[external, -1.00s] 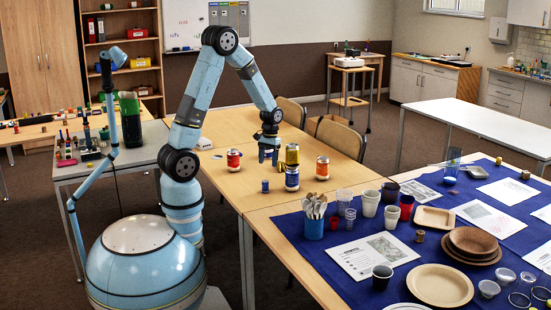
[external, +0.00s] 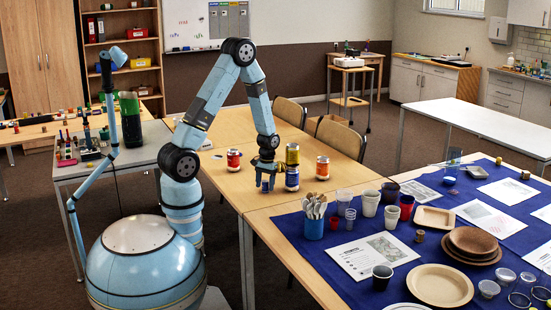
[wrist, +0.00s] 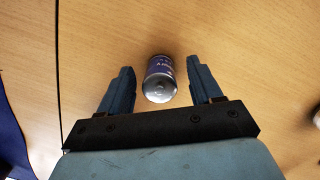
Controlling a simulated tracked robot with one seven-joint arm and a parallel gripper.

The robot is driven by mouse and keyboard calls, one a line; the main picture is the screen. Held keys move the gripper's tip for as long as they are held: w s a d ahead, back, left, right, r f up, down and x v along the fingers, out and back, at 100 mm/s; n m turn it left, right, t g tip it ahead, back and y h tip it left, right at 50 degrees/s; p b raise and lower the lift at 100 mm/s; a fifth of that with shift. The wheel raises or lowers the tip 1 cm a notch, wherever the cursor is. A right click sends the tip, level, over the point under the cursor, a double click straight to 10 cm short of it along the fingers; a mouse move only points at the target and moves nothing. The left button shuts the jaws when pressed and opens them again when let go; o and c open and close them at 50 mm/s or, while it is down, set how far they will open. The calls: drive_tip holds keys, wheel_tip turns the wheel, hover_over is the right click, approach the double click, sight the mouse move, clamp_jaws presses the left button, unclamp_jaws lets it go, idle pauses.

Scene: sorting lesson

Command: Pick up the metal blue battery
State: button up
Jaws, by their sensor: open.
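The small blue battery (wrist: 160,68), with a silver metal end, stands on the wooden table in the wrist view. It is between the two fingers of my gripper (wrist: 159,72), with a visible gap on each side. My gripper is open and also shows low over the table in the external view (external: 267,185).
Red-labelled cans stand to the left (external: 233,160) and right (external: 322,168). A blue cloth (external: 310,255) with cups and plates covers the nearer table.

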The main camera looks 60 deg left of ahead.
drive_tip(key=shift+s+f, duration=0.1)
drive_tip(key=shift+f, duration=0.6)
clamp_jaws()
